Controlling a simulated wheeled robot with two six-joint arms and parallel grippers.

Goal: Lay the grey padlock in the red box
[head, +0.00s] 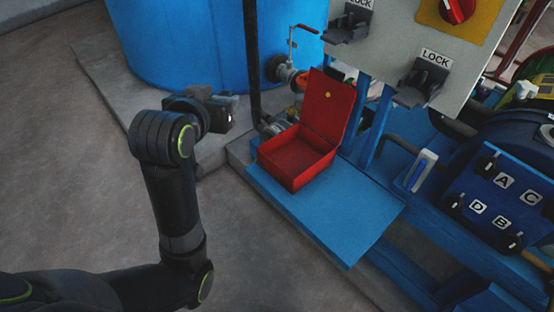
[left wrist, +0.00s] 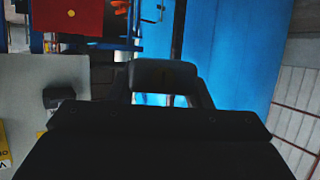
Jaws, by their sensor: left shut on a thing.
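The red box (head: 268,153) stands on a blue platform with its lid (head: 329,103) raised, and its inside looks empty. In the left wrist view the red lid (left wrist: 68,18) shows at the top left. My left gripper (head: 222,110) is in the air left of the box, apart from it. It is shut on a small grey thing, taken to be the grey padlock, mostly hidden by the dark fingers. The gripper also fills the lower middle of the left wrist view (left wrist: 165,85). My right gripper is out of view.
A large blue tank (head: 185,45) stands behind my left gripper. A grey panel with LOCK holders (head: 425,78) overhangs at the right. The blue platform (head: 335,220) is clear in front of the box.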

